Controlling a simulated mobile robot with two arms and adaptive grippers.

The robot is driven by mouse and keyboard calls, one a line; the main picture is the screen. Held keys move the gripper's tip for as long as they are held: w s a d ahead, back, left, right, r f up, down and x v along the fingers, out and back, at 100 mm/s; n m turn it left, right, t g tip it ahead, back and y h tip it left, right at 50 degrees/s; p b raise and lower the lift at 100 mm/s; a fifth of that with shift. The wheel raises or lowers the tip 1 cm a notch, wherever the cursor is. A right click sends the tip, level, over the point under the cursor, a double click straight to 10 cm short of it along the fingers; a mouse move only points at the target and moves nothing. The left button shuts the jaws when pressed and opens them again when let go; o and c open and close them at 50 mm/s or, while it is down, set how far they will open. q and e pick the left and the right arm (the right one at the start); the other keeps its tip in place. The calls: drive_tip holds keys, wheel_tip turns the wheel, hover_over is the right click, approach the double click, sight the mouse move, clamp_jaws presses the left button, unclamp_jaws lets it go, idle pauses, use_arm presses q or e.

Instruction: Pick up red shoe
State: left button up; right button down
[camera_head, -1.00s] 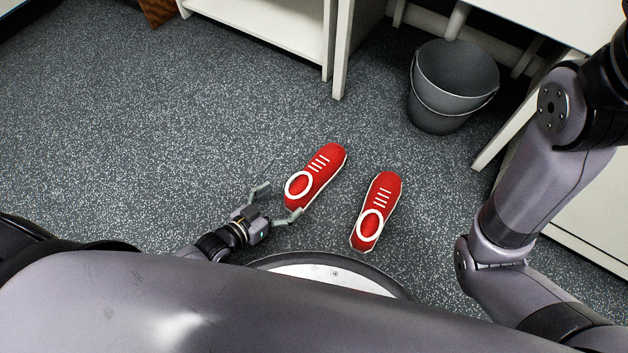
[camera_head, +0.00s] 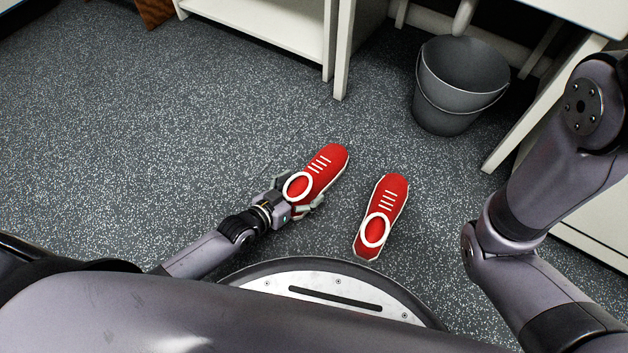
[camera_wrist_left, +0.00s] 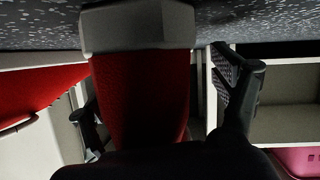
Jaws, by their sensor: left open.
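Two red shoes with white laces and white collar rings lie on the speckled floor. The left shoe (camera_head: 324,164) has its heel toward me, at my left gripper (camera_head: 298,198). The gripper is open, with one finger on each side of that heel. In the left wrist view the heel of the shoe (camera_wrist_left: 140,95) fills the middle, between the open fingers (camera_wrist_left: 165,100). The right shoe (camera_head: 383,206) lies apart to the right; a red shape at the left edge of the wrist view may be it (camera_wrist_left: 40,85). My right gripper is out of view.
A grey bucket (camera_head: 460,84) stands at the upper right beside a white table leg (camera_head: 528,115). A white shelf unit (camera_head: 262,32) stands at the top. The floor (camera_head: 170,130) left of the shoes is clear.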

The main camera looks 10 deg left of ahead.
use_arm(q)
drive_tip(key=shift+c, duration=0.2)
drive_tip(key=c, duration=1.4)
drive_tip(key=shift+r, duration=0.15)
